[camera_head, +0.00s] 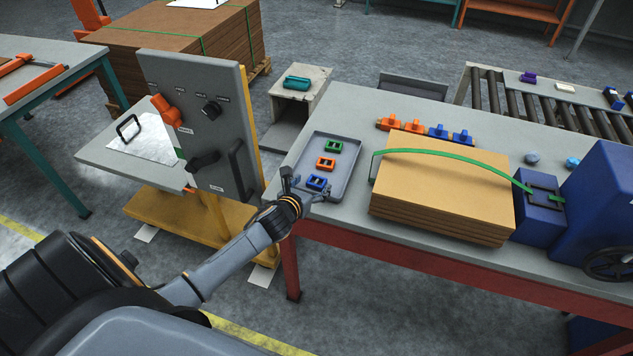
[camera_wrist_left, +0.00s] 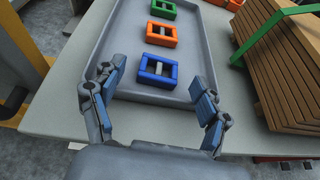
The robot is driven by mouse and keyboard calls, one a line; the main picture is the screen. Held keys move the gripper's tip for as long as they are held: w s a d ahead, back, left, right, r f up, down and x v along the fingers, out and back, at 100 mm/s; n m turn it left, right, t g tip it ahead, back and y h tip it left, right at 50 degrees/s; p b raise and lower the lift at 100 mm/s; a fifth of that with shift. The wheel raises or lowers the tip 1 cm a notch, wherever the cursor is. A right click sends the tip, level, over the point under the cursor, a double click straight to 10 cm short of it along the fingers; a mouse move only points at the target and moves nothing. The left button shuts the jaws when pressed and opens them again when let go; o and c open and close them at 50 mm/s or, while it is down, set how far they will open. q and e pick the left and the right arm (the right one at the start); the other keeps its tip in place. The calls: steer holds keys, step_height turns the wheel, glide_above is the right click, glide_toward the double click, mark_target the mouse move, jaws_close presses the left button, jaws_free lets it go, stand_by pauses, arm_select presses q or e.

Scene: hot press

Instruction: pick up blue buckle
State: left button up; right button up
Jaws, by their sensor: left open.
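The blue buckle (camera_head: 317,183) lies in the grey tray (camera_head: 347,161), at its near end. An orange buckle (camera_head: 326,163) and a green buckle (camera_head: 334,146) lie in a row behind it. My left gripper (camera_head: 303,187) is at the tray's near edge, just beside the blue buckle in the head view. In the left wrist view the blue buckle (camera_wrist_left: 158,72) is ahead of the open, empty fingers (camera_wrist_left: 157,97), roughly centred between them. I cannot tell the gripper's height over the tray. My right gripper does not show.
A stack of brown boards (camera_head: 442,190) with a green strap stands right of the tray. Orange and blue parts (camera_head: 437,131) line the table behind it. A grey control panel (camera_head: 205,130) stands left of the table. A blue machine (camera_head: 603,205) is at the right.

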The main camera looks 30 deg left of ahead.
mark_target(318, 179)
arm_select(q)
steer(key=x, duration=0.3)
steer(key=shift+w+f, duration=0.1)
steer(key=shift+f, duration=0.05)
steer(key=c, duration=1.3)
